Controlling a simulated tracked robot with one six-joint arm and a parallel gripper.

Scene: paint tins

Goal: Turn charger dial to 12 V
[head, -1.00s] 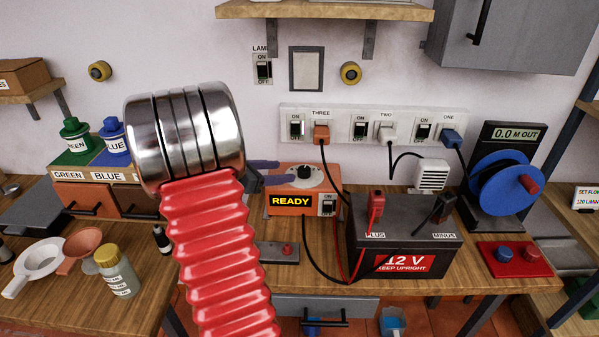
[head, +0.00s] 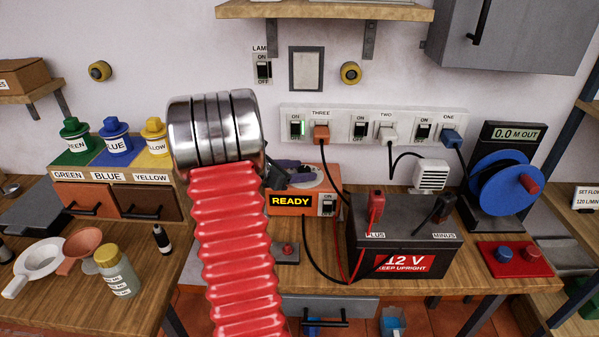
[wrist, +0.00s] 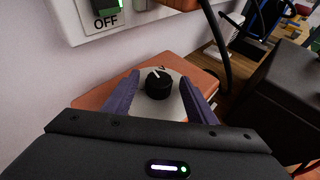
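The orange charger (head: 280,211) stands on the bench with a lit READY sign and a small switch on its front. Its black dial (wrist: 159,84) sits on a pale round plate on top, with a white pointer mark turned up and left in the wrist view. The scale marks are too small to read. My gripper (wrist: 160,78) is open, with one purple finger on each side of the dial and visible gaps between. In the head view, my arm and gripper hide the dial.
A black 12 V battery (head: 405,240) with cables stands right of the charger. A power strip (head: 373,127) with plugs and switches is on the wall behind. A black cable (wrist: 222,45) passes close to the right finger. Paint tins stand on the left.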

